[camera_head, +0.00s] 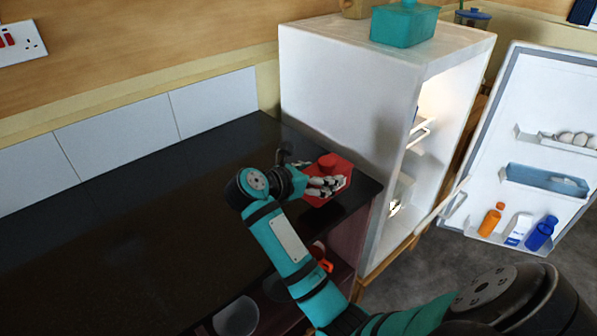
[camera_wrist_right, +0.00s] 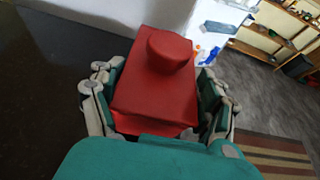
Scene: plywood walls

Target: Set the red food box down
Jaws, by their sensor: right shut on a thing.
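The red food box (camera_head: 341,169) is at the right end of the dark countertop (camera_head: 130,210), near the counter's edge and the fridge. It has a round red knob on top. In the right wrist view the box (camera_wrist_right: 155,92) sits between the two fingers of my right gripper (camera_wrist_right: 160,110), which is shut on its sides. In the head view my right gripper (camera_head: 325,184) reaches the box from the left. I cannot tell whether the underside of the box touches the counter. My left gripper is not in view.
A white fridge (camera_head: 350,100) stands right beside the counter, its door (camera_head: 530,90) wide open with bottles on its shelves. A teal container (camera_head: 404,25) sits on top. A bowl (camera_head: 237,316) is on a shelf below the counter. The counter's left part is clear.

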